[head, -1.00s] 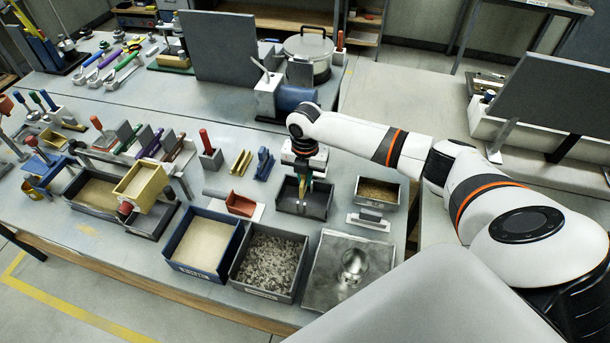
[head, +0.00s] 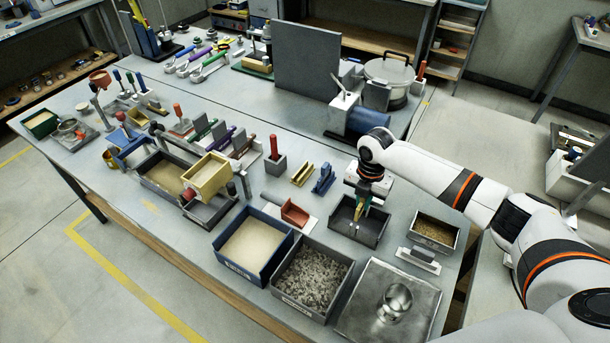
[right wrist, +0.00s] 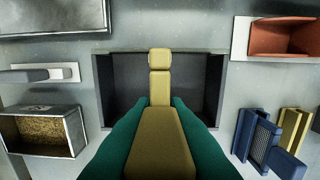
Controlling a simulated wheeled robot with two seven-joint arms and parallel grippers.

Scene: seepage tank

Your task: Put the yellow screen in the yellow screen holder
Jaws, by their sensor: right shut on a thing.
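My right gripper (head: 362,206) is above the dark open tray (head: 372,237). In the right wrist view its green fingers are shut on a long flat yellow piece (right wrist: 161,95), apparently the yellow screen, which points down over the tray. The yellow slotted holder (head: 302,173) stands on the table to the left of the gripper in the head view. It also shows at the lower right in the right wrist view (right wrist: 291,128). I see no screen in it. My left gripper is out of view.
A blue slotted holder (head: 322,180) stands close beside the yellow one. A red scoop-shaped bin (head: 295,213), a sand box (head: 256,243), a gravel box (head: 312,278) and a grain box (head: 434,231) surround the tray. A yellow box (head: 207,175) sits farther left.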

